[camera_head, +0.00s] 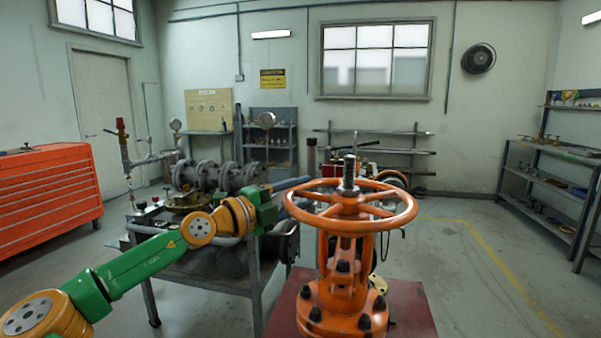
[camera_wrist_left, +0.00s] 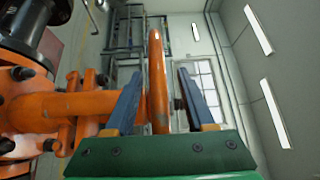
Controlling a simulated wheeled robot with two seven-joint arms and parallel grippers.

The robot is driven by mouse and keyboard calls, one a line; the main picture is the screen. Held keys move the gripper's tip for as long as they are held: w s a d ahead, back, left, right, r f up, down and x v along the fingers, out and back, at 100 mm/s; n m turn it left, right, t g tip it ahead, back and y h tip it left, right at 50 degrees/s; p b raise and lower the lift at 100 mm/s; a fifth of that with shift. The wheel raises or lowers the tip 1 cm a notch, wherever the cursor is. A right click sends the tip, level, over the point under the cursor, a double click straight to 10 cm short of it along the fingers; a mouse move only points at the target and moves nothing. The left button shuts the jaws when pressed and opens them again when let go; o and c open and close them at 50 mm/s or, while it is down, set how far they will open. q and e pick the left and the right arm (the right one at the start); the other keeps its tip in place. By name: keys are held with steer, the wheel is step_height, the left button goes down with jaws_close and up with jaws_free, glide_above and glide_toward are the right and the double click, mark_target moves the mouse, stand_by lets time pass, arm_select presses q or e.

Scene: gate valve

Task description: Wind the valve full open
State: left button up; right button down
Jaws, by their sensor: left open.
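The orange gate valve (camera_head: 343,285) stands upright with its round orange handwheel (camera_head: 350,222) on top. A threaded stem (camera_head: 349,170) rises through the hub. My left gripper (camera_head: 303,183) is at the wheel's left rim. In the left wrist view, my left gripper's two blue fingers (camera_wrist_left: 160,95) are open, one on each side of the orange handwheel rim (camera_wrist_left: 157,75). A gap shows between the rim and the fingers. The fingertips are partly hidden by the rim in the head view. My right gripper is not in view.
The valve stands on a dark red plate (camera_head: 410,305). A grey cart (camera_head: 205,275) with pipe fittings stands at the left behind my left arm. A red tool cabinet (camera_head: 50,195) is at far left, and shelves (camera_head: 545,180) are at right. The floor right of the valve is clear.

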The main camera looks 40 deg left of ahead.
arm_select(q)
steer(key=shift+w, duration=0.15)
jaws_close()
steer(key=shift+r, duration=0.2)
stand_by(1.2)
